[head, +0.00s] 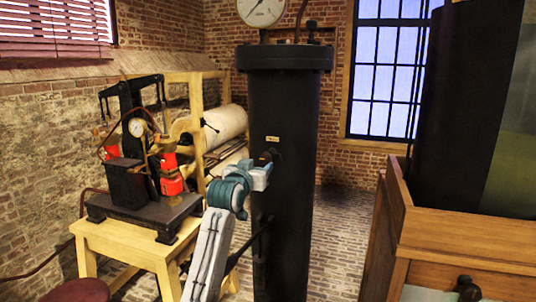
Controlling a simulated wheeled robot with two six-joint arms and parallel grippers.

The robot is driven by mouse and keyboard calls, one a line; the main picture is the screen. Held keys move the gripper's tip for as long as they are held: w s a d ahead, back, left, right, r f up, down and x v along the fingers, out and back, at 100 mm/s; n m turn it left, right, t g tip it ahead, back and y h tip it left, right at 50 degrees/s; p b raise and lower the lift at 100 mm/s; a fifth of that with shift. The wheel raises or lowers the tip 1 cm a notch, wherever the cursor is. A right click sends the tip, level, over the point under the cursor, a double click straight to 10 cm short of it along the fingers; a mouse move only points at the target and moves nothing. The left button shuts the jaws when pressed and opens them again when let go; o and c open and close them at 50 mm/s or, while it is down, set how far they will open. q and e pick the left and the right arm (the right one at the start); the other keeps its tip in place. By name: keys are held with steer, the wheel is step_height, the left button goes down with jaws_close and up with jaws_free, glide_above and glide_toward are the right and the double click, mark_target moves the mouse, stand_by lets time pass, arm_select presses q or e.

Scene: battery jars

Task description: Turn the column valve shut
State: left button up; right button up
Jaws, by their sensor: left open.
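A tall black column (282,110) stands in the middle of the head view, with a wide flanged top and a small yellowish label. My left gripper (267,158) is at the front of the column, just below the label. Its jaws are open, and its dark fingers blend with the dark column, so I cannot tell whether they touch anything. Any valve handle right behind the fingers is hidden or too dark to make out. A small black knob (311,26) sits on the column's top. A dark rod (254,236) sticks out low on the column's left side. My right gripper is not in view.
A round white gauge (260,10) is above the column. At left, a wooden table (140,240) carries a black apparatus with red parts (170,175). At right, a wooden cabinet (470,232) holds a large dark vessel (455,100). Brick floor (340,225) shows between column and cabinet.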

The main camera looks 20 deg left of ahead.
mark_target(265, 158)
arm_select(q)
steer(key=w+p, duration=0.1)
steer(key=w, duration=0.1)
steer(key=w+r+p, duration=0.1)
steer(key=w, duration=0.2)
steer(key=w+p, duration=0.1)
steer(key=w, duration=0.1)
steer(key=w+p, duration=0.1)
steer(key=shift+w+d+f, duration=0.1)
steer(key=shift+w+f, duration=0.05)
steer(key=shift+f, duration=0.25)
steer(key=c, duration=0.9)
steer(key=shift+c, duration=0.2)
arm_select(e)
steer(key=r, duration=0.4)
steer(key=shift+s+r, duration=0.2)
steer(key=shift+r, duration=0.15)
